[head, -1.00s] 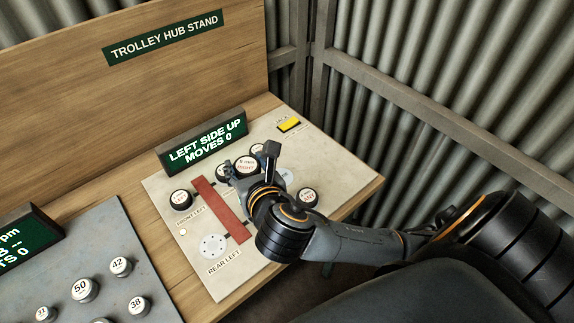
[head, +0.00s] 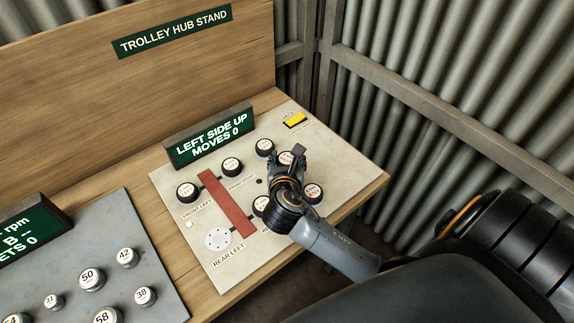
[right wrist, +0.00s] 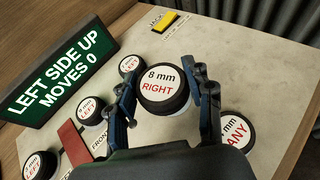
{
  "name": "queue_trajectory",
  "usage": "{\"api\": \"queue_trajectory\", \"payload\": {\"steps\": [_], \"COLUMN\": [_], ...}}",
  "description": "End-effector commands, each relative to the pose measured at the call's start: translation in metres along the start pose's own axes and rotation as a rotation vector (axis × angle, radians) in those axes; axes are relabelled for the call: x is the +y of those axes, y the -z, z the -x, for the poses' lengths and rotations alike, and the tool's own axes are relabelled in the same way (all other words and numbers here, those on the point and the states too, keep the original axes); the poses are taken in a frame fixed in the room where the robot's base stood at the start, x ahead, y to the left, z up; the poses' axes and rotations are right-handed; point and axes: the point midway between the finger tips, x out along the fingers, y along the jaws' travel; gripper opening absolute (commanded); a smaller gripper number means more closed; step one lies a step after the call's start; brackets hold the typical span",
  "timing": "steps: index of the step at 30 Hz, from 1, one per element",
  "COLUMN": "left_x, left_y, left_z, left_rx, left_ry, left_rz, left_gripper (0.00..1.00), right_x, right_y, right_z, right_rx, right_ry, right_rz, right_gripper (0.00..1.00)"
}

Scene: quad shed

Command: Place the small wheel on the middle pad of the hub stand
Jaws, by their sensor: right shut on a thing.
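My right gripper (head: 290,158) is shut on a black wheel (head: 285,157) with a white face. In the right wrist view the held wheel (right wrist: 162,88) reads "8 mm RIGHT" and sits between both fingers (right wrist: 163,95). It is over the right part of the hub stand plate (head: 340,160); I cannot tell whether it touches anything below. Other wheels stand at front left (head: 188,192), behind the red bar (head: 232,166) and at the back (head: 265,147). The ANY wheel (head: 314,193) is right of my gripper. Which pad is the middle one is not clear. My left gripper is not in view.
A red bar (head: 226,203) crosses the plate. A bare round pad (head: 218,238) is at rear left. The display (head: 209,136) reads "LEFT SIDE UP, MOVES 0". A yellow jack button (head: 295,121) is at the back right. A grey panel with numbered weights (head: 90,277) lies left.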

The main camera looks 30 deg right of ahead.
Motion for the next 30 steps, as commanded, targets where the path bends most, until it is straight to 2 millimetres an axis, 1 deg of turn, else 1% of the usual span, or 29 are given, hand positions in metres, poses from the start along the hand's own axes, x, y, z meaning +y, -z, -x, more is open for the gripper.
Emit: {"api": "queue_trajectory", "payload": {"steps": [1,3,6,10,12,15,18,29,30], "left_x": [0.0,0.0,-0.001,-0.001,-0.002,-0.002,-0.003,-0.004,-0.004], "left_y": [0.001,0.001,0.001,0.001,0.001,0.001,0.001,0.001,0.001], "left_z": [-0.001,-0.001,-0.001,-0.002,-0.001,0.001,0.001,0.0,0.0], "left_rx": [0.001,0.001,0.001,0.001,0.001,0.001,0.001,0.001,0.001], "left_ry": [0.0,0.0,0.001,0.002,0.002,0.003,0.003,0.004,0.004], "left_rz": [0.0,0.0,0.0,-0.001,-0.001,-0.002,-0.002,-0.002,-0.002], "left_gripper": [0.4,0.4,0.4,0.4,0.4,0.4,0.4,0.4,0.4], "right_x": [0.0,0.0,0.001,0.001,0.002,0.001,0.002,0.002,0.002], "right_y": [0.006,0.013,0.018,0.022,0.029,0.043,0.051,0.055,0.055], "right_z": [-0.012,-0.023,-0.034,-0.043,-0.049,-0.054,-0.057,-0.059,-0.059], "right_rx": [-0.001,0.0,-0.001,-0.001,0.002,0.002,0.0,0.0,0.0], "right_ry": [0.003,0.002,0.001,0.0,0.0,0.0,-0.001,-0.001,-0.001], "right_rz": [0.001,0.001,0.0,-0.001,0.001,0.002,0.0,0.0,-0.001], "right_gripper": [0.19,0.19,0.19,0.19,0.19,0.19,0.19,0.19,0.55]}}
